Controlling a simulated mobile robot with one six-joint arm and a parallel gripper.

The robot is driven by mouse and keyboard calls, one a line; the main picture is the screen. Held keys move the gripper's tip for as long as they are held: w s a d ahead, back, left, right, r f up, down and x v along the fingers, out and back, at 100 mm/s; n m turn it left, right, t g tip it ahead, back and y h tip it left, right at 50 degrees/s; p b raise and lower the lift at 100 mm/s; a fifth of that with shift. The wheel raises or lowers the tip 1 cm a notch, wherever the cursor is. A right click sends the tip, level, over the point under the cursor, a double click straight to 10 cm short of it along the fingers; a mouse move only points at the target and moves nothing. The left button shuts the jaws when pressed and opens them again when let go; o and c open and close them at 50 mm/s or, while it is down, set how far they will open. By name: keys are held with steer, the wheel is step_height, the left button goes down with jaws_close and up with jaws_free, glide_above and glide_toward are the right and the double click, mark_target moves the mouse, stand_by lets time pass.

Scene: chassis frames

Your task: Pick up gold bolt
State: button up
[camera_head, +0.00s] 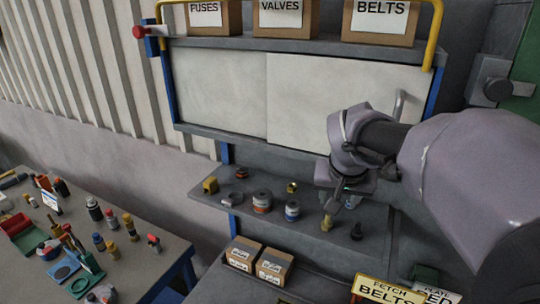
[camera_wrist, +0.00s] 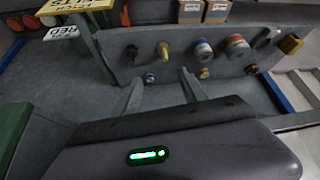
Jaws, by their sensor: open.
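The gold bolt (camera_head: 327,223) stands head-down or upright on the grey shelf, just below my gripper in the head view; which end is up I cannot tell. In the wrist view the gold bolt (camera_wrist: 163,50) shows beyond the gap between my fingers, apart from them. My gripper (camera_head: 341,195) is over the right part of the shelf, and the wrist view shows its two fingers (camera_wrist: 161,73) spread and empty. A gold nut-like piece (camera_head: 292,188) lies farther back to the left.
A black bolt (camera_head: 357,232) stands close right of the gold bolt. A blue-and-white roll (camera_head: 292,211), an orange-and-grey roll (camera_head: 262,202) and a yellow block (camera_head: 210,185) are to the left. A small blue piece (camera_wrist: 150,77) lies near my fingers. A back panel (camera_head: 300,95) rises behind.

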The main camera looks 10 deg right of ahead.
mark_target(328, 216)
steer(key=x, duration=1.1)
steer(key=a+x, duration=0.1)
steer(key=x, duration=0.5)
steer(key=shift+w+p, duration=0.35)
steer(key=shift+p, duration=0.05)
steer(key=shift+s+r, duration=0.1)
steer(key=shift+s, duration=0.1)
steer(key=shift+c, duration=0.2)
jaws_close()
